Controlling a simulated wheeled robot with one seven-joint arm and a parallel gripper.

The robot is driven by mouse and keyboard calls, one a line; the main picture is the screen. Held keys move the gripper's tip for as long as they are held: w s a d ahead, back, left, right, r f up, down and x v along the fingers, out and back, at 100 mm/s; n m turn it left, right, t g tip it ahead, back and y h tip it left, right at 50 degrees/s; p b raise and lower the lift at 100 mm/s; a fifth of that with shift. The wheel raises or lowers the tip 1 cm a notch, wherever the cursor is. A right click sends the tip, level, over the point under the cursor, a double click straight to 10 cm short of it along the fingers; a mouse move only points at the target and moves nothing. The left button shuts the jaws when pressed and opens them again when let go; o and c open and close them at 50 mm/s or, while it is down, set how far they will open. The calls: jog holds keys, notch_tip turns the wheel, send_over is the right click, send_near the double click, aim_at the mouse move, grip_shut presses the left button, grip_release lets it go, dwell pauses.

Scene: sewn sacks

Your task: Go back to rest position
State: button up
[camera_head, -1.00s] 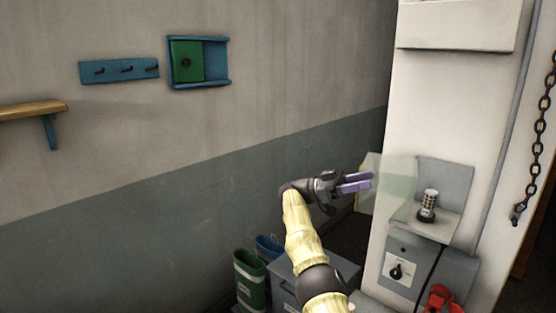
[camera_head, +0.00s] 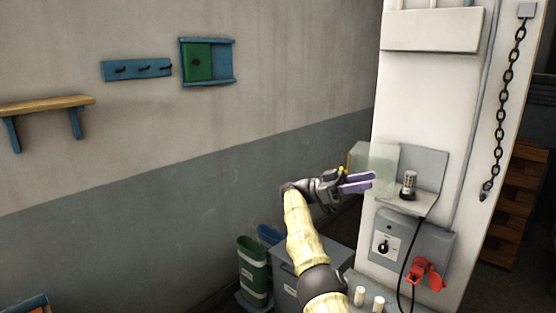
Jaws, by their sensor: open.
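My gripper (camera_head: 358,183) is at the end of my cream-sleeved arm, in the middle right of the head view. Its two purple fingers point right, apart and with nothing between them. Behind the fingertips is a translucent pale green cover (camera_head: 375,168) on the white pillar. A small metal cylinder with a dark base (camera_head: 409,185) stands on a grey shelf (camera_head: 427,203) to the right of the fingers. I cannot tell how far the fingertips are from the cover.
A grey switch box (camera_head: 415,245) with a red plug part (camera_head: 428,275) is below the shelf. Green (camera_head: 252,268) and blue bins and a grey box (camera_head: 288,285) stand low behind my arm. A chain (camera_head: 505,110) hangs at right. The wall at left holds a shelf (camera_head: 45,105), hooks (camera_head: 137,69) and a cabinet (camera_head: 207,62).

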jog(key=w+d+r+n+t+h+b, duration=0.1)
jog(key=w+d+r+n+t+h, duration=0.2)
jog(key=d+n+t, duration=0.4)
jog(key=w+d+r+n+t+h+b, duration=0.1)
jog(key=w+d+r+n+t+b, duration=0.2)
jog(key=t, duration=0.6)
jog(key=w+d+f+n+t+y, duration=0.2)
jog(key=w+f+n+t+y, duration=0.2)
jog(key=n+t+y, duration=0.35)
jog(key=s+a+f+n+y+b, duration=0.1)
jog(key=s+a+f+y, duration=0.25)
jog(key=f, duration=0.25)
jog(key=s+a+f+n+y+b, duration=0.1)
jog(key=s+a+f+n+y, duration=0.1)
jog(key=f+y, duration=0.35)
jog(key=s+a+f+n+y, duration=0.1)
jog(key=s+a+f+y, duration=0.25)
jog(key=f, duration=0.35)
jog(key=s+a+f+g+y+b, duration=0.1)
jog(key=s+a+f+g, duration=0.2)
jog(key=s+f, duration=0.3)
jog(key=s+a+f+n+g+y, duration=0.1)
jog(key=s+f, duration=0.5)
jog(key=s, duration=1)
jog(key=s+a+f+g+y+b, duration=0.1)
jog(key=s+a+f+g, duration=0.4)
jog(key=s, duration=0.6)
jog(key=shift+f+g+y+b, duration=0.3)
jog(key=shift+f+g+y, duration=0.45)
jog(key=shift+g, duration=0.4)
